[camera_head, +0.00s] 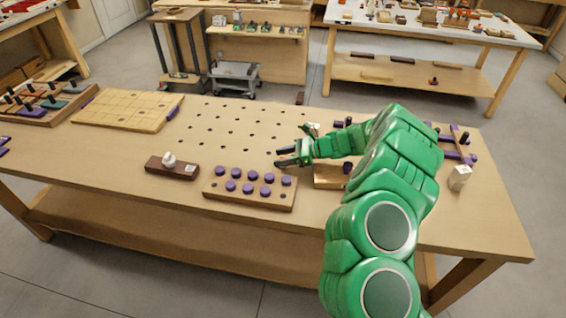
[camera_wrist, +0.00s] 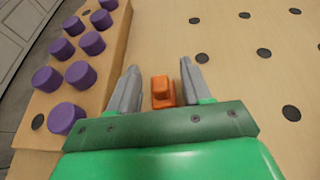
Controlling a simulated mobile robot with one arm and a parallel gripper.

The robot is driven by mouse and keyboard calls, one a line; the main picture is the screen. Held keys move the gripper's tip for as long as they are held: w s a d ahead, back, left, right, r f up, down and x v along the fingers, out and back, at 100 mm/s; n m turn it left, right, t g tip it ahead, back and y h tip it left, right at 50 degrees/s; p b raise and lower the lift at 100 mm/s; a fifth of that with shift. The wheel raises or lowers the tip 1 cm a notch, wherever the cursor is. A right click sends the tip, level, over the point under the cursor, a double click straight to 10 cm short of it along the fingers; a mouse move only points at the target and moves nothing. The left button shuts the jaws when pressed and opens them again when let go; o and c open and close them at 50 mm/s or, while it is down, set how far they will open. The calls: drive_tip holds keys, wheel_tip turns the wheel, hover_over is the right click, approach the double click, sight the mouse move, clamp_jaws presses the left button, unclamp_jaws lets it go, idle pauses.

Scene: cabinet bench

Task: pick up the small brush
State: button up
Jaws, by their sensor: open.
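My gripper (camera_head: 279,157) is open above the bench, just behind the block of purple pegs. In the wrist view its two grey fingers (camera_wrist: 159,68) point ahead with a gap between them. A small orange thing (camera_wrist: 162,92) shows in that gap, nearer the finger bases than the tips. No finger visibly touches it. I cannot tell whether it is the small brush, since no bristles show. I cannot make out the brush for certain in the head view, where my arm covers part of the bench.
The wooden block (camera_head: 246,199) with several purple pegs lies close by; it also shows in the wrist view (camera_wrist: 108,62). A dark block with a white knob (camera_head: 172,166) lies left. A pale cube (camera_head: 459,178) is at right. The holed bench top (camera_head: 220,115) behind is mostly clear.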

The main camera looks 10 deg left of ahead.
sight(283, 156)
drive_tip(key=c, duration=0.9)
drive_tip(key=shift+r, duration=0.5)
wheel_tip(283, 156, up, 2)
drive_tip(key=shift+r, duration=0.15)
drive_tip(key=s+d+r, duration=0.2)
drive_tip(key=s+r, duration=0.3)
drive_tip(key=s, duration=0.1)
drive_tip(key=s+d+r, duration=0.3)
drive_tip(key=s+r, duration=0.1)
drive_tip(key=s, duration=0.3)
drive_tip(key=shift+d+r, duration=0.25)
drive_tip(key=shift+r, duration=0.15)
